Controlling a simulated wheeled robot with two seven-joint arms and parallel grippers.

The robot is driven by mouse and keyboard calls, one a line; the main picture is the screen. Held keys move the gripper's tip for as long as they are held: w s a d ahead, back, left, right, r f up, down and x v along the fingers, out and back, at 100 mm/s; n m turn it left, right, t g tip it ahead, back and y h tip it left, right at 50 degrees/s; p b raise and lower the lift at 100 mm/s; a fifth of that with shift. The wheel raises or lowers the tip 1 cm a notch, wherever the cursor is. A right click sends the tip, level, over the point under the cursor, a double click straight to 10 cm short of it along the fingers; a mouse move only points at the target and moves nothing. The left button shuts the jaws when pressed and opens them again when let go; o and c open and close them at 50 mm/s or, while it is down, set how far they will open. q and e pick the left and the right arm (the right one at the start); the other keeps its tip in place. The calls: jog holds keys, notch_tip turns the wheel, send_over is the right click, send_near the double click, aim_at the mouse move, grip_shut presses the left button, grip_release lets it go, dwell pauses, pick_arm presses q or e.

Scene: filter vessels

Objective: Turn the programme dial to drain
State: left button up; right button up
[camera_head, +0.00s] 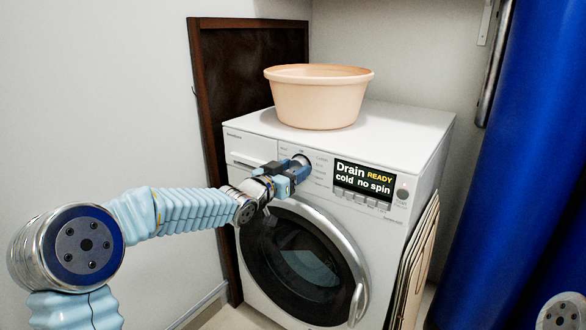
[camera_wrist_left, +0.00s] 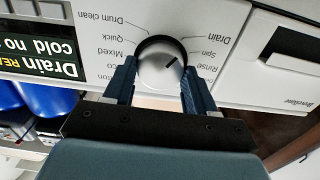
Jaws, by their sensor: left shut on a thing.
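The programme dial (camera_wrist_left: 158,72) is a round light knob with a dark pointer mark, on the white front panel of the washing machine (camera_head: 400,140). My left gripper (camera_head: 296,170) is at the dial, its two fingers on either side of it. The left wrist view also shows my left gripper (camera_wrist_left: 158,88) shut on the dial. The pointer mark faces the printed word Drain (camera_wrist_left: 207,31). The display (camera_head: 363,181) reads "Drain READY cold no spin". In the head view the gripper hides part of the dial. My right gripper is not in view.
A peach basin (camera_head: 319,98) stands on the machine's top. The round door (camera_head: 295,258) is below the panel. A dark brown board (camera_head: 245,60) leans behind the machine's left side. Flat panels (camera_head: 415,265) lean at its right side. A large blue shape fills the right edge.

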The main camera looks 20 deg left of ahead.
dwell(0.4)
pick_arm(q)
jog(key=o, duration=1)
jog(key=shift+o, duration=0.2)
jog(key=v, duration=1.3)
jog(key=shift+s+a, duration=0.15)
jog(key=shift+s, duration=0.2)
jog(key=shift+f, duration=0.1)
